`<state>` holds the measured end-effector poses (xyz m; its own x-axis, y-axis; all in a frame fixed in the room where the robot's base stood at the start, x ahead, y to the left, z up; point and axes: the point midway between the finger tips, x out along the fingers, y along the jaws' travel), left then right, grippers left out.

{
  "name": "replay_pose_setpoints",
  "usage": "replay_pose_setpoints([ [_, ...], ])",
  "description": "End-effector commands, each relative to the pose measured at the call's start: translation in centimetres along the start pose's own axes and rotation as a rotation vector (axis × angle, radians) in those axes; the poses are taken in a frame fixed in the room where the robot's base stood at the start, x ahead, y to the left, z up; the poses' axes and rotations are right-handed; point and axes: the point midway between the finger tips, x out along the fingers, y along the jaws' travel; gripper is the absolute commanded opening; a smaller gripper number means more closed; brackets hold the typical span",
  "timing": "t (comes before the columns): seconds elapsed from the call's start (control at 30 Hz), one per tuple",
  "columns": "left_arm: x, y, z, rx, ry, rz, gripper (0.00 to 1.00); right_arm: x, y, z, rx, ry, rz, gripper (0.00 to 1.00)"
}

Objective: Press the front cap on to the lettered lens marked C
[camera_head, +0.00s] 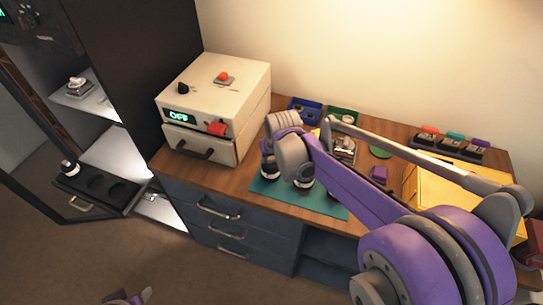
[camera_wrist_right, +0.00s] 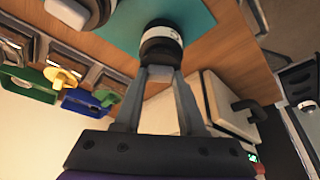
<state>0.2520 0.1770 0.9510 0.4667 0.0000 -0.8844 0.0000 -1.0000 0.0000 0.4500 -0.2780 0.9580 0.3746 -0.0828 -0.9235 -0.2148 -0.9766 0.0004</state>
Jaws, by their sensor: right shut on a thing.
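My right gripper (camera_wrist_right: 160,72) is shut, its fingertips at a dark round piece, apparently the front cap (camera_wrist_right: 161,54), at the upper end of a black lens with a white band (camera_wrist_right: 160,34). The lens stands on the teal mat (camera_wrist_right: 120,28). I cannot see a gap between cap and lens, or read a letter. In the head view, two dark lenses, left (camera_head: 269,168) and right (camera_head: 303,184), stand on the mat, partly behind my right arm. Part of my left gripper (camera_head: 130,298) shows at the bottom edge; its fingers are unclear.
A cream machine (camera_head: 213,100) reading OFF stands left of the mat. Blue (camera_head: 304,110) and green (camera_head: 344,113) bins stand behind.

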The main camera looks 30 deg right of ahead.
Motion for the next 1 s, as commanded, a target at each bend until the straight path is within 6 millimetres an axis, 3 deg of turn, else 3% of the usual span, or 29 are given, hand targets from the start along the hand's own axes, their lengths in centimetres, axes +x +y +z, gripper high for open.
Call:
replay_pose_setpoints([
  [0.87, 0.11, 0.00, 0.13, 0.000, -0.001, 0.000, 0.50, 0.08, 0.00, 0.06, 0.000, 0.000, 0.000, 0.00],
  [0.9, 0.11, 0.00, 0.13, 0.000, -0.001, 0.000, 0.50, 0.08, 0.00, 0.06, 0.000, 0.000, 0.000, 0.43],
  [1.0, 0.11, 0.00, 0.13, 0.000, -0.001, 0.000, 0.50, 0.08, 0.00, 0.06, 0.000, 0.000, 0.000, 0.61],
])
